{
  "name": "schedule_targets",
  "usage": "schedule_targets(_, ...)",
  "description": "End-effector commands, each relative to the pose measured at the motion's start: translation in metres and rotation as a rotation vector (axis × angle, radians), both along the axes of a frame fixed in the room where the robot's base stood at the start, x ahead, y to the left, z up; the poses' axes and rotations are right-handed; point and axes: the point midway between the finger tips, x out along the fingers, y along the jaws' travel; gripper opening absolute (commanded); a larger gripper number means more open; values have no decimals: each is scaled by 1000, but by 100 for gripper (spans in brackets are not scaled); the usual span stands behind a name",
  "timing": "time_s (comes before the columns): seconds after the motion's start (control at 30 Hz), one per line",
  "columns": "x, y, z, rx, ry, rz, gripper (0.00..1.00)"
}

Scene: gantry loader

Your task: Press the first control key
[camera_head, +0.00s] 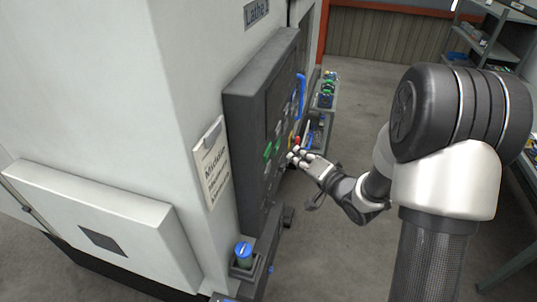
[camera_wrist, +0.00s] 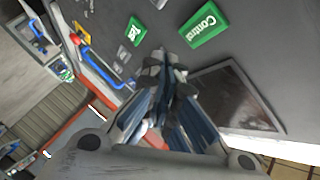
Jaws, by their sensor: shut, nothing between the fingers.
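The dark control panel (camera_head: 245,125) stands on the front of the lathe and carries small green keys (camera_head: 267,150). In the wrist view, a large green key marked "Control" (camera_wrist: 205,25) sits on the grey panel to the upper right of my fingertips. A smaller green key (camera_wrist: 135,31) with white lettering lies to their upper left. My gripper (camera_head: 293,155) is shut and empty, with its fingertips close to the panel face. In the wrist view my gripper (camera_wrist: 163,62) points between the two green keys. I cannot tell whether the fingertips touch the panel.
A dark screen (camera_wrist: 235,97) is set in the panel. A blue handle (camera_head: 301,92) and a red button (camera_wrist: 75,38) are beside the keys. A sign (camera_head: 211,160) hangs left of the panel. A blue-topped cup (camera_head: 243,250) stands below.

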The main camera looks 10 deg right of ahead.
Motion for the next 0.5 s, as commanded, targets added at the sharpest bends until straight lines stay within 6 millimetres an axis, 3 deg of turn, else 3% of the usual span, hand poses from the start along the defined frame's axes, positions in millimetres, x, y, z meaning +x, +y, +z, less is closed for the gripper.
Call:
schedule_targets(0.2, 11, 26, 0, -1, -3, 3, 0)
schedule_targets(0.5, 16, 37, 1, -1, -2, -1, 0)
